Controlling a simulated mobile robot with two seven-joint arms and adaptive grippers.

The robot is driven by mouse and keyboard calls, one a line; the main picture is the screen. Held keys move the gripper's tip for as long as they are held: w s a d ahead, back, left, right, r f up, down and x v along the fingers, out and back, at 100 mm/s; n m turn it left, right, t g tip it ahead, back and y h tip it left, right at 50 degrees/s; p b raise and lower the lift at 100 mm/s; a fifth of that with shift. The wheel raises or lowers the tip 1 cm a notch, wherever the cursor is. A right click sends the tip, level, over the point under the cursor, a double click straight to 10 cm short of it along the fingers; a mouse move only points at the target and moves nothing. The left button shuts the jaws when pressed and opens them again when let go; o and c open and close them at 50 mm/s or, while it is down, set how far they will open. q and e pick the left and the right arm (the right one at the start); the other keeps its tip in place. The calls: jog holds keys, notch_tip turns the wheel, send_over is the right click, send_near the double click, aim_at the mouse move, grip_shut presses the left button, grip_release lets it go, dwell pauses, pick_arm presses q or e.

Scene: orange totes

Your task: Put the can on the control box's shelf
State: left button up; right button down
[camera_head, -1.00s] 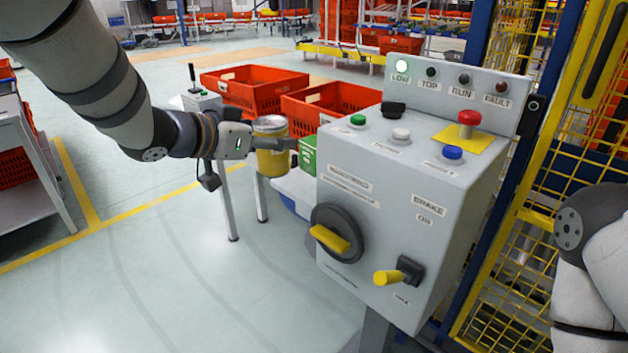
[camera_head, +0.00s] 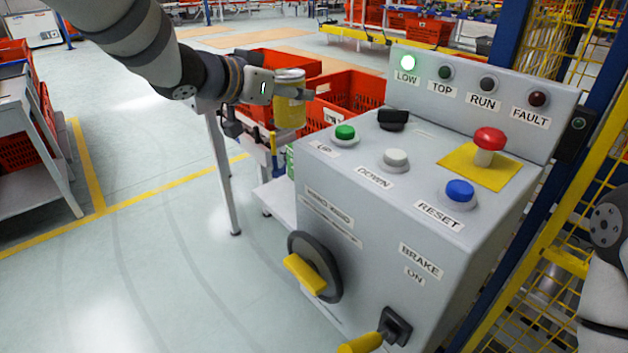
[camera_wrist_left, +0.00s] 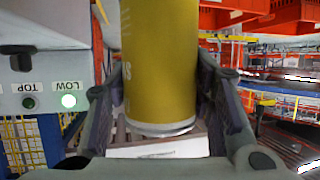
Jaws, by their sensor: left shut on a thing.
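The can (camera_head: 289,104) is yellow with a pale metal top. My left gripper (camera_head: 296,92) is shut on it and holds it upright in the air, left of the control box (camera_head: 375,215). In the left wrist view the can (camera_wrist_left: 160,60) stands between the two fingers (camera_wrist_left: 165,105). The grey control box has a sloped top with green, white, blue and red buttons and a raised back panel with a lit LOW lamp.
Orange totes (camera_head: 352,92) stand behind the can. A yellow handle (camera_head: 304,274) and a yellow lever (camera_head: 360,343) stick out of the box's front. A yellow mesh fence (camera_head: 540,275) stands at the right. A grey cart (camera_head: 40,150) is at the left, with clear floor between.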

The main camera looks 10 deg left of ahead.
pick_arm(q)
jog(key=shift+s+a+f, duration=0.1)
jog(key=shift+s+f, duration=0.1)
jog(key=shift+f, duration=4.15)
jog(key=shift+s+a+f, duration=0.1)
jog(key=shift+s+f, duration=0.05)
jog(key=shift+f, duration=4.15)
jog(key=o, duration=1.4)
jog(key=shift+f, duration=0.2)
jog(key=shift+o, duration=0.2)
